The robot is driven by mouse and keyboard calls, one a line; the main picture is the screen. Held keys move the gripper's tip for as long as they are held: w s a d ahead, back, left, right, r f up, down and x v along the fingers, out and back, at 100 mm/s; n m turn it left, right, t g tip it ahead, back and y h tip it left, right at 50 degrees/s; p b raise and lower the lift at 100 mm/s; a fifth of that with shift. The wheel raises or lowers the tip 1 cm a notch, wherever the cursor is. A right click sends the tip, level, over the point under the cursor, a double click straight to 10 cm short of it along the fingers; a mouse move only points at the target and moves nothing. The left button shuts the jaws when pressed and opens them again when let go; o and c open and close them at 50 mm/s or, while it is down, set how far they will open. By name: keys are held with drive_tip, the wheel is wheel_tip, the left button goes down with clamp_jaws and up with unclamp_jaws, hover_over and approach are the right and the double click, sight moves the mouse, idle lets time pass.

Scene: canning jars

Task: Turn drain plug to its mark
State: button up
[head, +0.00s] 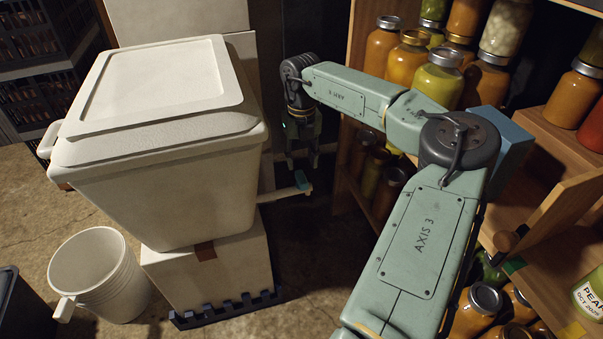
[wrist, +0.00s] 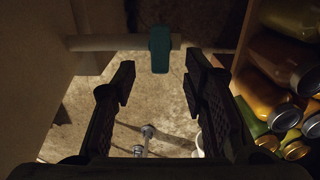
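The drain plug has a teal handle (head: 301,181) on a pale pipe (head: 277,195) that sticks out from the right side of the white chest (head: 165,165). In the wrist view the teal handle (wrist: 160,48) stands across the pipe (wrist: 100,43), ahead of my fingers. My gripper (head: 303,162) points down just above the handle in the head view. In the wrist view my gripper (wrist: 165,78) is open, with a finger on each side and nothing between them. I cannot tell whether it touches the handle. I cannot make out the plug's mark clearly.
The chest stands on a pale box (head: 215,270) on a dark pallet. A white bucket (head: 100,275) is on the floor at left. Wooden shelves with several filled jars (head: 437,80) stand close on the right. Floor shows below the pipe.

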sight(301, 177)
wheel_tip(301, 177, down, 6)
drive_tip(key=shift+f, duration=0.1)
idle(0.4)
clamp_jaws()
idle(0.3)
